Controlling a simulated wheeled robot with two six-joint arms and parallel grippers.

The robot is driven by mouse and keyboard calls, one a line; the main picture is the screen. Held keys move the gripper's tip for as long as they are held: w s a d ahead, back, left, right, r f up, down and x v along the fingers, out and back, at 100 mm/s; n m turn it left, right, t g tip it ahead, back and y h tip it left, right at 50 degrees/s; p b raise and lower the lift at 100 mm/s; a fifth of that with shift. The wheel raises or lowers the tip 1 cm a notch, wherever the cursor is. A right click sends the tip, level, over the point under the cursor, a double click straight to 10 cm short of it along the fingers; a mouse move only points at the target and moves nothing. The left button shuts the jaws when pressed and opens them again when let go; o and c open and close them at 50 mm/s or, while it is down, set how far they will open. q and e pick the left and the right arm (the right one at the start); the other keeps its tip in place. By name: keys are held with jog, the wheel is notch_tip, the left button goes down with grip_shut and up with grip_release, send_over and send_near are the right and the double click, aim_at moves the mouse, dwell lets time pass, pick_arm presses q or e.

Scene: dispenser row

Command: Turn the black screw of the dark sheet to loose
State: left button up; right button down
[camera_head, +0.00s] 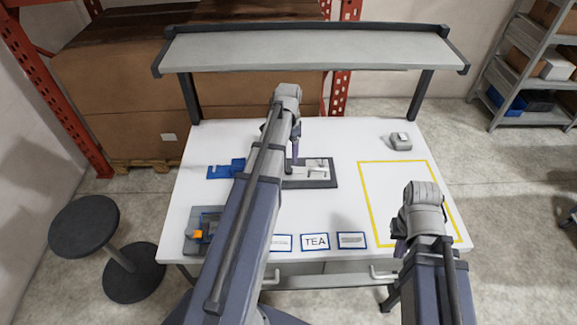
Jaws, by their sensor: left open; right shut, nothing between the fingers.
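A dark sheet (334,184) lies near the middle of the white table with pale grey parts on it. Its left part is hidden behind my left arm. I cannot make out a black screw on it; it may be hidden or too small. My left gripper (293,161) points down over the sheet's left part, open. I cannot tell whether it touches anything. My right gripper (398,243) hangs at the table's front right, by the yellow outline, mostly hidden by its own wrist. It is shut and empty, well apart from the sheet.
Blue parts (222,171) lie left of my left arm. A grey fixture with an orange piece (198,234) sits at the front left. Cards, one reading TEA (314,241), line the front. A small grey device (401,141) stands back right. A raised shelf (350,50) spans the back.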

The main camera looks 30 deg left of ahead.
aim_at(288, 169)
pick_arm(q)
notch_tip(288, 169, down, 8)
jog(key=b, duration=0.8)
jog(key=shift+r, duration=0.1)
jog(key=shift+c, duration=0.4)
grip_shut()
